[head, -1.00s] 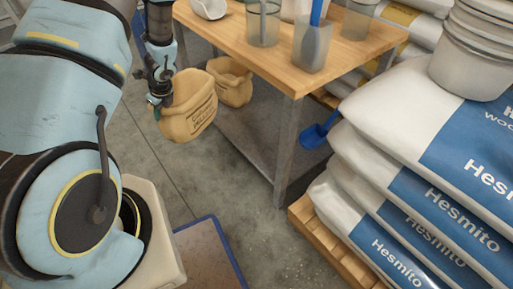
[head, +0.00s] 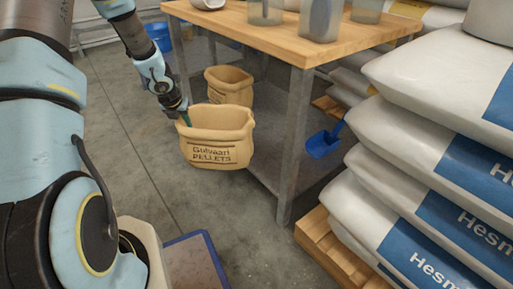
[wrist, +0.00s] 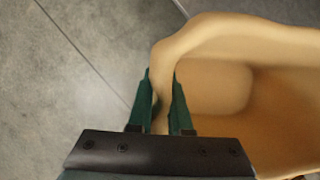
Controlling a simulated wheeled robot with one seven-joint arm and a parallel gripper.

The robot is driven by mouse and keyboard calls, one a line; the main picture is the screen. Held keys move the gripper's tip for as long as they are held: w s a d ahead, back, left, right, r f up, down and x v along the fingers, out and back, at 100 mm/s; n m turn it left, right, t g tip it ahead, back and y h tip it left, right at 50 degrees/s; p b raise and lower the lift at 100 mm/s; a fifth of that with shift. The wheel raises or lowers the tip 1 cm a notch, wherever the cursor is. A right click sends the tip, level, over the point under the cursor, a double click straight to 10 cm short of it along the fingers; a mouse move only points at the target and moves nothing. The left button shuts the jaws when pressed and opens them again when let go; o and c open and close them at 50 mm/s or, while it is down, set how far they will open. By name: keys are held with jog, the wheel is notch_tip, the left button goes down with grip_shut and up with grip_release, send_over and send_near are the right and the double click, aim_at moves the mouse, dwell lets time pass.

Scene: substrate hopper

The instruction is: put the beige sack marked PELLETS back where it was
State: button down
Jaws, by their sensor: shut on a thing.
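The beige sack marked PELLETS (head: 217,150) is open-topped and roughly upright in the head view, in front of the table's lower shelf. My gripper (head: 184,118) is shut on the left part of its rim. In the wrist view my gripper (wrist: 162,98) pinches the rim of the sack (wrist: 240,35), and the sack's hollow inside shows to the right. I cannot tell whether the sack's bottom touches the floor or hangs just above it. A second beige sack (head: 229,88) stands behind it by the lower shelf; any marking on it is hidden.
A wooden-topped table (head: 260,37) with a grey lower shelf (head: 275,165) stands behind and right. A blue scoop (head: 325,140) is at the shelf's right. White Hesmito sacks (head: 400,190) on a wooden pallet (head: 325,245) fill the right. Grey floor (head: 120,130) is clear at left.

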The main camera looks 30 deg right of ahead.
jog(key=w+d+f+b, duration=0.1)
jog(key=d+b, duration=0.1)
jog(key=d, duration=0.7)
jog(key=w+d+f+b, duration=0.2)
jog(key=d+b, duration=0.1)
jog(key=d, duration=0.5)
jog(key=shift+w+d+f, duration=0.25)
jog(key=shift+d, duration=0.1)
jog(key=shift+f, duration=0.1)
jog(key=c, duration=0.8)
grip_release()
jog(key=shift+c, duration=0.2)
